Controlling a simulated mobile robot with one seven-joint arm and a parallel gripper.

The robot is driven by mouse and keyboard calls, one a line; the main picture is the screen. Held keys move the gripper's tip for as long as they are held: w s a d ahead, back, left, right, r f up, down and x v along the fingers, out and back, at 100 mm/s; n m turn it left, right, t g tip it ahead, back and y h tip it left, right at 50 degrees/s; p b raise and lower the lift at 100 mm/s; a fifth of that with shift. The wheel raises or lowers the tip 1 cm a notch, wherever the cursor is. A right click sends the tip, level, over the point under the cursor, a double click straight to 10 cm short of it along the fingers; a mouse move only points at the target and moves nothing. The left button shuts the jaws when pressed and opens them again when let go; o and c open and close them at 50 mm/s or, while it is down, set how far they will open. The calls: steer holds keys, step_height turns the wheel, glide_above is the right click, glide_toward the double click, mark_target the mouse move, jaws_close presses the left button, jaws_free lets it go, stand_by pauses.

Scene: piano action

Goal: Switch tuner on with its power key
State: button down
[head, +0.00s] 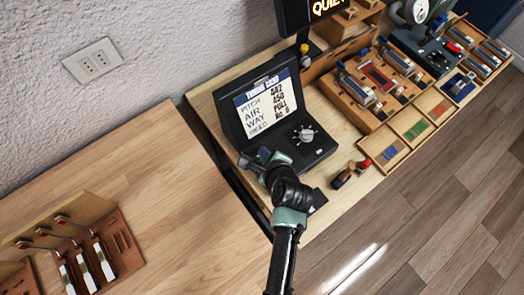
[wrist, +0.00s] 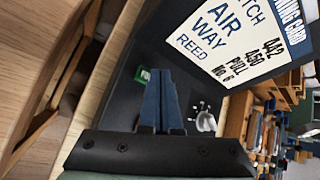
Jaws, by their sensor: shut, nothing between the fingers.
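The tuner (head: 308,158) is a black desk unit with a sloped base and an upright panel. The panel holds a white card (head: 266,105) headed "TUNING CARD", and a grey knob (head: 304,134) sits on the base. In the wrist view the tuner's dark base (wrist: 125,100) carries a small green key (wrist: 142,76) with pale lettering, probably the power key. My gripper (head: 262,155) is over the front left of the tuner. Its blue fingers (wrist: 157,70) are together and empty, just right of the green key in the wrist view. I cannot tell whether they touch the base. In the head view my gripper hides the key.
A wooden tool tray (head: 372,85) and a divided parts tray (head: 412,125) stand to the right. A dark tool with a red tip (head: 350,173) lies right of the tuner. A wooden rack (head: 85,250) sits on the left bench, whose middle is clear.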

steer(key=shift+r, duration=0.25)
step_height(320, 180, up, 6)
steer(key=p, duration=0.7)
stand_by(0.5)
steer(key=w+r+n+t+b, duration=0.1)
steer(key=w+r+n+t, duration=0.25)
steer(key=r, duration=0.75)
steer(key=w+d+r+n+t+h+b, duration=0.15)
steer(key=w+r+n, duration=0.25)
steer(key=r, duration=0.6)
steer(key=w+r+n+t, duration=0.3)
steer(key=w+r+n, duration=0.1)
steer(key=r, duration=0.7)
steer(key=s+a+r+n+t+b, duration=0.1)
steer(key=s+r+n+t, duration=0.15)
steer(key=r, duration=0.65)
steer(key=s+r+n+t+b, duration=0.1)
steer(key=s+r+n+t, duration=0.15)
steer(key=r, duration=0.65)
steer(key=s+a+r+n+t+h+b, duration=0.1)
steer(key=s+r+n+t, duration=0.4)
steer(key=s+r, duration=0.7)
step_height(320, 180, up, 4)
steer(key=shift+s+n+t, duration=0.3)
steer(key=shift+s+n, duration=0.05)
steer(key=shift+n, duration=0.6)
